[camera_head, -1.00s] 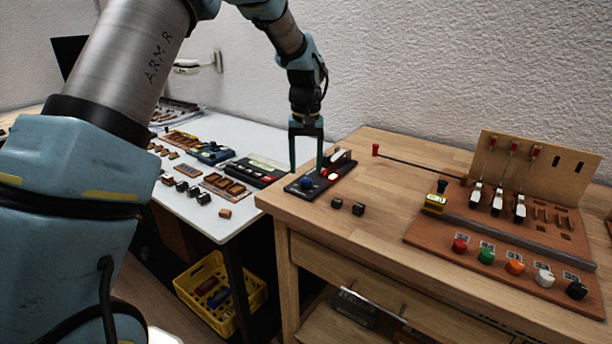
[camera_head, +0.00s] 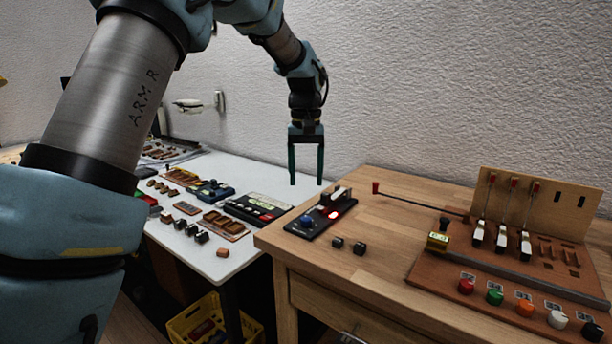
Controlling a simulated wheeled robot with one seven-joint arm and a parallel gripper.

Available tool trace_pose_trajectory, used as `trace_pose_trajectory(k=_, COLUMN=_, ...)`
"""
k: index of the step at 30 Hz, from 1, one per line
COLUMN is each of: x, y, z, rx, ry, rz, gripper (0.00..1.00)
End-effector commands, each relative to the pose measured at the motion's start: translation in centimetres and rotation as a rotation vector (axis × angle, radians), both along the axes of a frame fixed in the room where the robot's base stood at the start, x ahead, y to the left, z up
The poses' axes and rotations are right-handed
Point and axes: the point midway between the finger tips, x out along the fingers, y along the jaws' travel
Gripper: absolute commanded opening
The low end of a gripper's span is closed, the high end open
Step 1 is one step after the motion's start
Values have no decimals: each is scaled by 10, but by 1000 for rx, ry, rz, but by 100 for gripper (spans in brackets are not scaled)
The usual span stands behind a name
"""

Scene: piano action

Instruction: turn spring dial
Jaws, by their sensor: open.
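My gripper (camera_head: 306,182) hangs pointing down, open and empty, its two dark green fingers apart. In the picture it is above and behind a black panel (camera_head: 306,233) at the left end of the wooden bench. The panel carries a blue knob (camera_head: 307,221), a lit red lamp (camera_head: 333,215) and a pale block at its back. A row of knobs runs along the brown board at right: red (camera_head: 466,286), green (camera_head: 495,297), orange (camera_head: 525,308), white and black. No readable label shows which knob is the spring dial. My gripper touches none of them.
The wooden bench (camera_head: 390,230) has two small dark cubes and a thin rod lying towards the brown board (camera_head: 430,270). An upright wooden backboard (camera_head: 535,205) stands behind the levers. At left, a white table (camera_head: 225,262) holds many small parts. A yellow crate (camera_head: 185,325) is below.

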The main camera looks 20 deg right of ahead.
Motion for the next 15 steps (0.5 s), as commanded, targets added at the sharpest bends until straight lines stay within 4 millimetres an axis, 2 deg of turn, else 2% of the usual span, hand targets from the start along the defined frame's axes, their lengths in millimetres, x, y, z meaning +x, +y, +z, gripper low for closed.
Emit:
trace_pose_trajectory(k=8, x=0, y=0, z=-1, rx=0, ry=0, rz=-19, gripper=67)
trace_pose_trajectory(k=15, x=-1, y=-2, z=-4, rx=0, ry=-1, rz=-308, gripper=67)
